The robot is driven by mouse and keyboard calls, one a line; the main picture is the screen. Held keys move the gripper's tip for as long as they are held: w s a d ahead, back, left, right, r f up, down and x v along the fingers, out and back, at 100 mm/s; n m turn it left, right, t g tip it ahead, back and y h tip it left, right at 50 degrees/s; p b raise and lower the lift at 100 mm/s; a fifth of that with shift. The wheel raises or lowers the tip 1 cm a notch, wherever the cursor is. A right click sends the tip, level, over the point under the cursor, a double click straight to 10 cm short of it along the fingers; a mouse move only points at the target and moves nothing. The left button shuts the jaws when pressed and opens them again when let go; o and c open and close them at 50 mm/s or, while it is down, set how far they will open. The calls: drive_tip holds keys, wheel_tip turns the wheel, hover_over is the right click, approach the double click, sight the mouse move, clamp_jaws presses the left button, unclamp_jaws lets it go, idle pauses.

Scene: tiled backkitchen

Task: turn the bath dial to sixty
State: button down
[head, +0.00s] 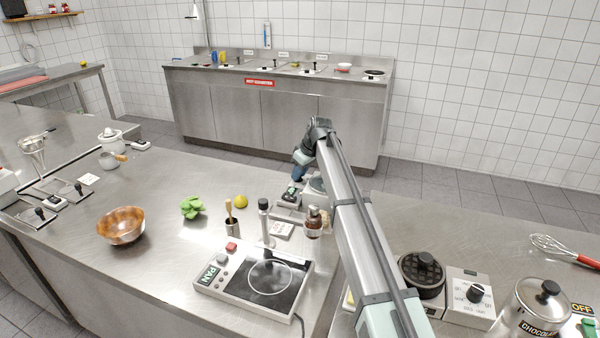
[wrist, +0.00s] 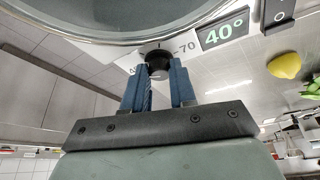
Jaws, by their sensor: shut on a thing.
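The bath dial (wrist: 158,62) is a small black knob on the pale front of the bath (wrist: 120,22). In the wrist view, my gripper (wrist: 158,78) has its blue fingers on both sides of the knob, shut on it. A "70" mark shows right of the knob; a partly hidden mark starting with 4 shows on the left. The display (wrist: 224,34) beside it reads 40°. The knob's pointer is too small to read surely. In the head view, my gripper (head: 298,173) is at the bath (head: 290,197), which my arm partly hides.
A lemon (head: 240,201), green leaves (head: 193,207) and a wooden bowl (head: 121,226) lie to the left. A hot plate (head: 255,278), a pepper mill (head: 264,220) and a brown bottle (head: 314,222) stand in front. A waffle iron (head: 422,273) is at right.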

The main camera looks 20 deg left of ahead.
drive_tip(key=shift+s+m+t+h, duration=0.1)
drive_tip(key=shift+m+t+h, duration=0.4)
drive_tip(key=shift+m, duration=1.1)
drive_tip(key=c, duration=0.9)
unclamp_jaws()
drive_tip(key=shift+r, duration=0.15)
drive_tip(key=v, duration=1.3)
drive_tip(key=shift+s+d+r, duration=0.15)
drive_tip(key=shift+s, duration=0.1)
